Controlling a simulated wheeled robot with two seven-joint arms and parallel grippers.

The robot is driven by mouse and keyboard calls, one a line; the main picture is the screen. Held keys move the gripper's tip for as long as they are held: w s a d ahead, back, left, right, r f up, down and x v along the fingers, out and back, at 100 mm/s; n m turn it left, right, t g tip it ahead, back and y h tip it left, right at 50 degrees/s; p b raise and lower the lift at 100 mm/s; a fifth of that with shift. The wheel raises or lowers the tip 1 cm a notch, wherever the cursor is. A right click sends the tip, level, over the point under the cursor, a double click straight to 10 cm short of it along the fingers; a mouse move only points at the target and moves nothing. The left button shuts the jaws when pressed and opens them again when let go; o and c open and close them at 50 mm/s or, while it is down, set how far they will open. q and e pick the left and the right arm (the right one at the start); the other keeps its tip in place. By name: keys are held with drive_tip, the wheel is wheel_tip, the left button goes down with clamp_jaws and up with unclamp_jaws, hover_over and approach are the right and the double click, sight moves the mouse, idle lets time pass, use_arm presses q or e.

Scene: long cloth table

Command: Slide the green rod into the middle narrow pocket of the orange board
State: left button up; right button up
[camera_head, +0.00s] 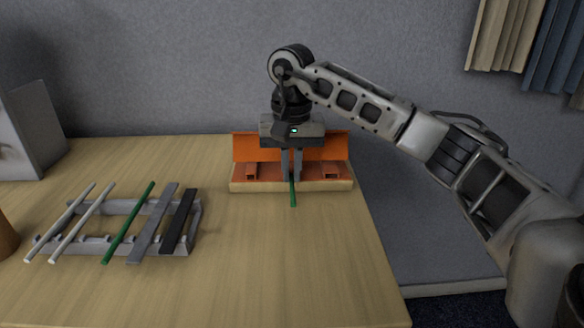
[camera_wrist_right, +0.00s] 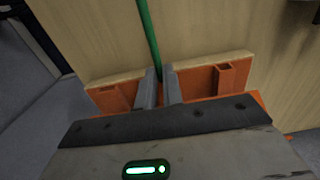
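My right gripper (camera_head: 292,178) is pointed down at the middle of the orange board (camera_head: 244,148) in the head view. Its fingers are close together around a green rod (camera_head: 293,194), with no clear gap beside it. The rod sticks out past the board's near wooden edge. In the right wrist view the rod (camera_wrist_right: 149,38) runs into the narrow space between the fingertips (camera_wrist_right: 159,82). The fingers hide the middle pocket, so I cannot tell how deep the rod sits. My left gripper is not in view.
A grey rack (camera_head: 95,243) at left on the wooden table (camera_head: 230,270) carries white rods (camera_head: 80,224), another green rod (camera_head: 128,222), a grey strip (camera_head: 153,222) and a black strip (camera_head: 179,220). The table's right edge is near the board. The table's front middle is clear.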

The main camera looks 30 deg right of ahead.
sight(292, 177)
drive_tip(key=o, duration=0.4)
drive_tip(key=shift+o, duration=0.2)
drive_tip(key=shift+d, duration=0.1)
use_arm(q)
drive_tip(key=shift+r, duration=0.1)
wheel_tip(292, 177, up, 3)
drive_tip(key=p, duration=0.4)
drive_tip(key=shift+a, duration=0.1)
use_arm(e)
wheel_tip(292, 177, up, 16)
